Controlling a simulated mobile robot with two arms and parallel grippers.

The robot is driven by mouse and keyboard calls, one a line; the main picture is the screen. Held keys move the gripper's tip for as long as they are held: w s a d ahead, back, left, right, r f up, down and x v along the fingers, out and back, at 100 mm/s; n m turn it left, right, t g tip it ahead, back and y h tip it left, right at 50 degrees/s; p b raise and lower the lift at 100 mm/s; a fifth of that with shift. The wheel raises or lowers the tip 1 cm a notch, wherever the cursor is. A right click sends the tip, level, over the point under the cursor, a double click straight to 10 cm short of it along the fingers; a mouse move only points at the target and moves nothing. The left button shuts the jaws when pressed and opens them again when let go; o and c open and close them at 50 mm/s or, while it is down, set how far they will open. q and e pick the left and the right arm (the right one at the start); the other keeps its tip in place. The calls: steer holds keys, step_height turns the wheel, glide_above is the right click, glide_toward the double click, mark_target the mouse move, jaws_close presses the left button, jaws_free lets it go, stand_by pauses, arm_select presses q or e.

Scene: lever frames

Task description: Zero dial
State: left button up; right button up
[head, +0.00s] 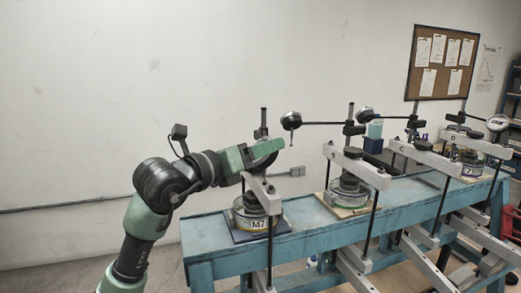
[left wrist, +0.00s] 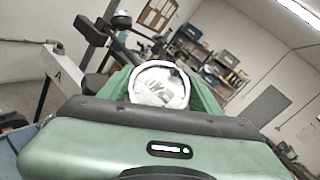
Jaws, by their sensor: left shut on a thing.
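My left gripper (head: 270,149) reaches in from the left at the nearest lever frame, above the tin marked M7 (head: 257,224). In the left wrist view a round white dial (left wrist: 160,86) with dark marks sits between the green fingers, which are shut on its rim. The pointer and numbers are too blurred to read. In the head view this dial is hidden by the gripper. The lever arm marked A (left wrist: 58,77) shows at the left of the left wrist view. My right gripper is in neither view.
More lever frames stand along the blue bench (head: 205,238) to the right. Another dial (head: 290,120) on a horizontal rod hangs close to the gripper's right. A notice board (head: 441,62) is on the wall.

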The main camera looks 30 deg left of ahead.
arm_select(q)
steer(key=m+h+b, duration=0.1)
steer(key=b, duration=0.1)
steer(key=m+h+b, duration=0.1)
steer(key=shift+f+b, duration=0.35)
steer(key=shift+f, duration=0.05)
steer(key=shift+r+m+g+h+b, duration=0.3)
steer(key=shift+m+h+b, duration=0.45)
steer(key=shift+m, duration=0.45)
steer(key=shift+r, duration=0.1)
steer(key=o, duration=1.1)
steer(key=shift+c, duration=0.2)
steer(key=o, duration=0.3)
